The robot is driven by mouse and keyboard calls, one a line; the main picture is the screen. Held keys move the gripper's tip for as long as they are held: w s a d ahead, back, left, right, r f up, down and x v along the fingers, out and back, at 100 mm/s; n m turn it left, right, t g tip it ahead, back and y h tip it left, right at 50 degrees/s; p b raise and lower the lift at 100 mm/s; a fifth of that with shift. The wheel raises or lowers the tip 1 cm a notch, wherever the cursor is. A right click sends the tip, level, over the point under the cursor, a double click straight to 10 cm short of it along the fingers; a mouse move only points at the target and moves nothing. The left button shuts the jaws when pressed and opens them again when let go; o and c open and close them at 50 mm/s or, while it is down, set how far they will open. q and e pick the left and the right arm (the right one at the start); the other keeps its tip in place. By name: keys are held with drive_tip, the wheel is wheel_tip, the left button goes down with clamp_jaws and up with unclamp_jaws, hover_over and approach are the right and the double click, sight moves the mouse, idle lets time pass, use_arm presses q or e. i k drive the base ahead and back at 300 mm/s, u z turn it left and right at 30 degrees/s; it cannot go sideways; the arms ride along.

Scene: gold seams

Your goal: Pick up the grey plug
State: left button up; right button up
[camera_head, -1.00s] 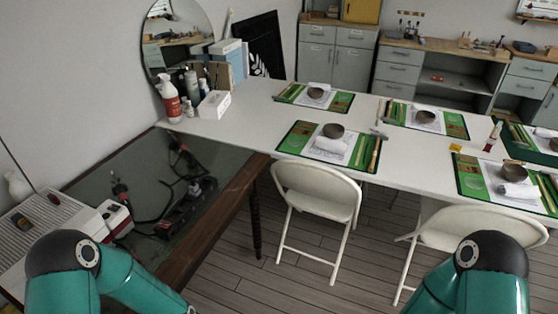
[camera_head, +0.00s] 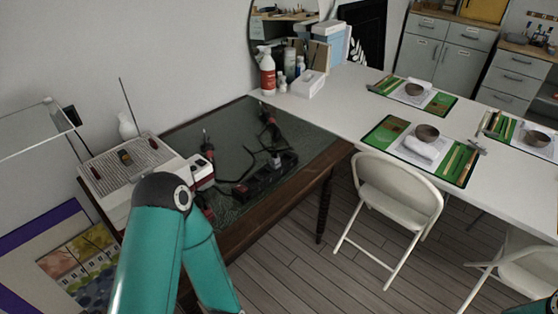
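A small light grey piece that looks like the grey plug (camera_head: 275,159) stands at a dark power strip (camera_head: 262,178) on the dark glass-topped table (camera_head: 235,128). It is too small to tell whether it is seated in the strip. My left arm comes up from the bottom left, in front of the table's near left part, and its gripper is out of view. Only a bit of my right arm shows at the bottom right corner, and its gripper is out of view.
Red-handled tools (camera_head: 207,150) and black cables lie around the strip. A white and red device (camera_head: 200,170) stands at the table's left. A white spray bottle (camera_head: 267,72) stands behind. A folding chair (camera_head: 398,190) stands to the right by the white table (camera_head: 345,95).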

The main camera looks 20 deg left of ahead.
sight(274, 163)
drive_tip(key=k, duration=1.15)
drive_tip(key=z, duration=0.35)
drive_tip(key=i, duration=2.45)
drive_tip(key=u, duration=0.9)
drive_tip(key=k, duration=0.7)
drive_tip(key=u, duration=0.25)
drive_tip(key=i, duration=0.2)
drive_tip(key=z, duration=0.15)
